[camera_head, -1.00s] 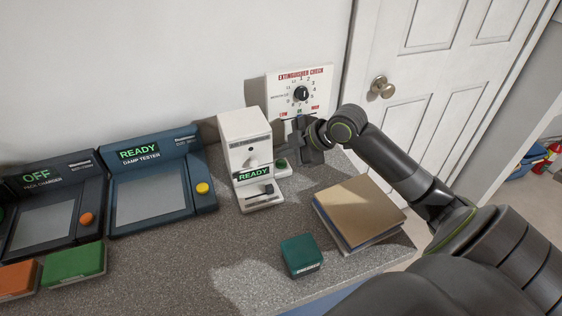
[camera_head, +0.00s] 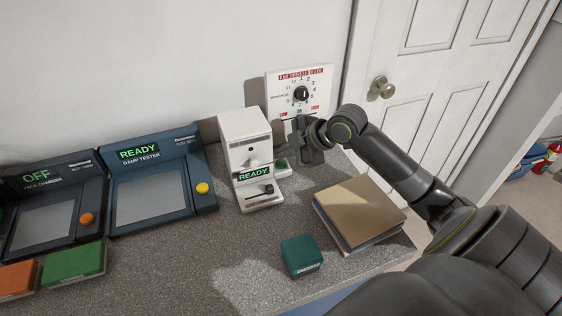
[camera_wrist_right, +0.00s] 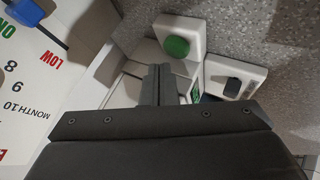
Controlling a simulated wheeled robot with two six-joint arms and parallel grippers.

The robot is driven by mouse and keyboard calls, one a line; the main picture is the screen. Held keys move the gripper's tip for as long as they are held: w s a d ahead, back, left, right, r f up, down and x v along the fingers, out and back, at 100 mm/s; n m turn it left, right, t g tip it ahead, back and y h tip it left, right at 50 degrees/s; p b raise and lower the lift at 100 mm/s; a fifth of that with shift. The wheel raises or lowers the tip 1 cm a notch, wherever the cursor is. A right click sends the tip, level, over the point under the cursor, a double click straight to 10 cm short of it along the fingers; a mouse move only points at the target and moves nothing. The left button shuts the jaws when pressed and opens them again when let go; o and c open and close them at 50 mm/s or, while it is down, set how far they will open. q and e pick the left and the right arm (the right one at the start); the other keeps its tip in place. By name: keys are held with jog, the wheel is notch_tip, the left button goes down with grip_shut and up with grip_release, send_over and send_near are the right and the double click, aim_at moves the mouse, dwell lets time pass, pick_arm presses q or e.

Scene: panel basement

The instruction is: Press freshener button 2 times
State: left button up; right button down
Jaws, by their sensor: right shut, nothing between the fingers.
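The freshener looks to be the white upright unit (camera_head: 243,135) on the counter, its screen reading READY. Its round green button (camera_head: 281,163) sits on a low white foot at its right side. The button also shows in the right wrist view (camera_wrist_right: 176,46), standing out from its white block. My right gripper (camera_head: 297,150) is just right of the unit, above and beside the green button. In the right wrist view its shut, empty fingers (camera_wrist_right: 157,80) show close to the button, apart from it in the picture. Whether they touch cannot be told. My left gripper is not in view.
Behind my right gripper is a white extinguisher check panel (camera_head: 313,78) with a dial. A brown-topped book stack (camera_head: 360,208) and a teal box (camera_head: 301,255) lie in front. The damp tester (camera_head: 150,190) and pack charger (camera_head: 45,215) stand left. Bare counter lies before the freshener.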

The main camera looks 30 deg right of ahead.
aim_at(285, 164)
jog(key=shift+f, duration=0.1)
jog(key=shift+f, duration=0.3)
jog(key=shift+f+b, duration=0.4)
jog(key=shift+f, duration=0.05)
dwell(0.6)
dwell(0.4)
jog(key=shift+r+p, duration=0.85)
jog(key=shift+r, duration=0.15)
notch_tip(285, 164, up, 5)
jog(key=p, duration=0.4)
jog(key=shift+p, duration=0.4)
